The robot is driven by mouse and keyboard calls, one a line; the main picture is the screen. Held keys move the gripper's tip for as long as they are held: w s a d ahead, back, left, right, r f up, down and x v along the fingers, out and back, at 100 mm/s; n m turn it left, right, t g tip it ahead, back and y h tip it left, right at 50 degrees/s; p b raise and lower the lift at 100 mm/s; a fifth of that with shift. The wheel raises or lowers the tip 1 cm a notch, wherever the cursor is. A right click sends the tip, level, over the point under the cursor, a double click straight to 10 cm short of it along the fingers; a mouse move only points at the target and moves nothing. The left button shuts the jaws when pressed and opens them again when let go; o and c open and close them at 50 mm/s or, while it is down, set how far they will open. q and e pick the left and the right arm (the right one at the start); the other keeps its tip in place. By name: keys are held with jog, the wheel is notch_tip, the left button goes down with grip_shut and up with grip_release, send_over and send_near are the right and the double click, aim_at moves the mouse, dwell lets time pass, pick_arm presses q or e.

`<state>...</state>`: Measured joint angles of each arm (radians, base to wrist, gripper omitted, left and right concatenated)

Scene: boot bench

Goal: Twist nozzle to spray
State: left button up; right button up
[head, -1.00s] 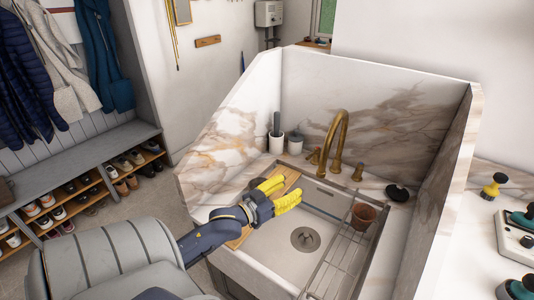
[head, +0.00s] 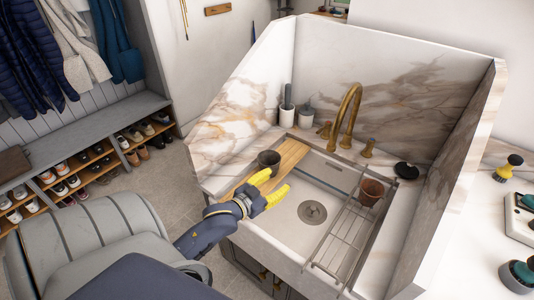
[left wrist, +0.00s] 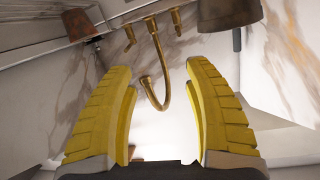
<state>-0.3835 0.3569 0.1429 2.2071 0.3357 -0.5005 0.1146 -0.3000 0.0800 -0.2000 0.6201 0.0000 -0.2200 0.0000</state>
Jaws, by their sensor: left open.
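The brass gooseneck tap (head: 352,112) stands upright at the back of the sink, with a brass handle on each side. In the left wrist view the tap (left wrist: 158,65) appears upside down, beyond the gap between my fingers. My left gripper (head: 273,188), with yellow fingers, is open and empty over the front left of the sink. It is apart from the tap, in front and to its left. In the left wrist view its fingers (left wrist: 162,110) stand wide apart. I cannot make out a separate spray nozzle. My right gripper is not in view.
A dark cup (head: 268,158) stands on the wooden board (head: 291,152), just behind my left gripper. A terracotta pot (head: 371,190) stands on the wire rack (head: 342,238) at the sink's right. Tall marble splash walls (head: 380,85) enclose the back and sides. The basin's middle is clear.

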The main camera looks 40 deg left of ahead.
aim_at(327, 148)
pick_arm(q)
jog(key=shift+d+f, duration=0.1)
dwell(0.5)
jog(key=w+a+r+m+t+h, duration=0.2)
jog(key=w+a+r, duration=0.1)
jog(key=w, duration=0.2)
jog(key=w+a+r+m+t+h, duration=0.1)
jog(key=w+a+r+t+h, duration=0.15)
jog(key=w, duration=0.35)
jog(key=s+d+m+g+h, duration=0.2)
jog(key=s+d+g+h, duration=0.15)
jog(key=h, duration=0.55)
jog(key=shift+t, duration=0.5)
jog(key=w+d, duration=0.3)
jog(key=w+d+r, duration=0.1)
jog(key=w+d, duration=0.1)
jog(key=w, duration=0.2)
jog(key=w+d, duration=0.3)
jog(key=shift+w+d+r, duration=0.35)
jog(key=shift+x, duration=1.1)
